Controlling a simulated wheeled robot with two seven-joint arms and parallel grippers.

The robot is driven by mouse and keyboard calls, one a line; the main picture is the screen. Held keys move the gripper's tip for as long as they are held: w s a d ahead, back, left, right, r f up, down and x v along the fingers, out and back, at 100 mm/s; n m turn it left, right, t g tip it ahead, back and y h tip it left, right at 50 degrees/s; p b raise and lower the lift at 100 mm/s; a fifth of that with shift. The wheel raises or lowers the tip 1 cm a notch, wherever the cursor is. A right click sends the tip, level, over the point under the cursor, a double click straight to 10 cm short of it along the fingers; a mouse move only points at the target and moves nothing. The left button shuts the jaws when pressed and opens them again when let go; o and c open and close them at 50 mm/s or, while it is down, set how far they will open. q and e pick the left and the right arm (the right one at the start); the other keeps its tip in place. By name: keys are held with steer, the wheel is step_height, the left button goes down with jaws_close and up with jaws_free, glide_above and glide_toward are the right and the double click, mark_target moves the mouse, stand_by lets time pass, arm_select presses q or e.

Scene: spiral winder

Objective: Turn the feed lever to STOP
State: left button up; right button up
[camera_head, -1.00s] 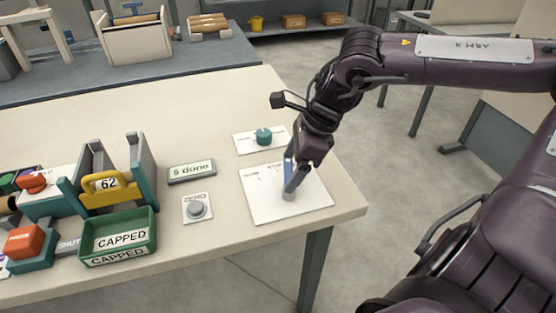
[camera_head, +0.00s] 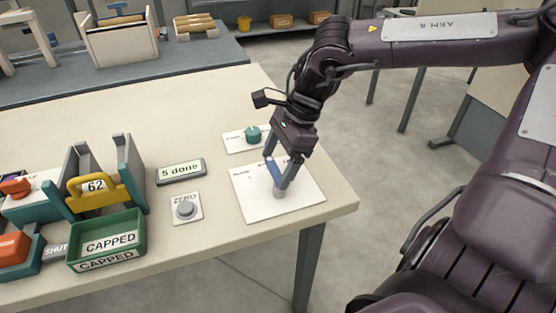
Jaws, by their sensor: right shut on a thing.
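The feed lever (camera_head: 274,170) has a blue handle on a grey round pivot (camera_head: 279,192). It stands on a white plate (camera_head: 302,203) near the table's right end. The plate's printed marks are too small or too covered to read. My right gripper (camera_head: 277,172) reaches down from above right and is shut on the lever, which leans up and to the left from its pivot. The gripper partly hides the lever. My left gripper is not in view.
A teal knob (camera_head: 253,134) sits on a small plate just behind. A grey ZERO button (camera_head: 186,209), a "5 done" display (camera_head: 180,170), a green CAPPED tray (camera_head: 108,244) and a yellow part marked 62 (camera_head: 95,192) stand to the left. The table's middle back is clear.

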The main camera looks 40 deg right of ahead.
steer(key=o, duration=1.3)
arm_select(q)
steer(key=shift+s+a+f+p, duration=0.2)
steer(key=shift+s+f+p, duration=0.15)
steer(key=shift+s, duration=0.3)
arm_select(e)
steer(key=v, duration=0.7)
steer(key=shift+d+r, duration=0.2)
steer(key=shift+r, duration=0.15)
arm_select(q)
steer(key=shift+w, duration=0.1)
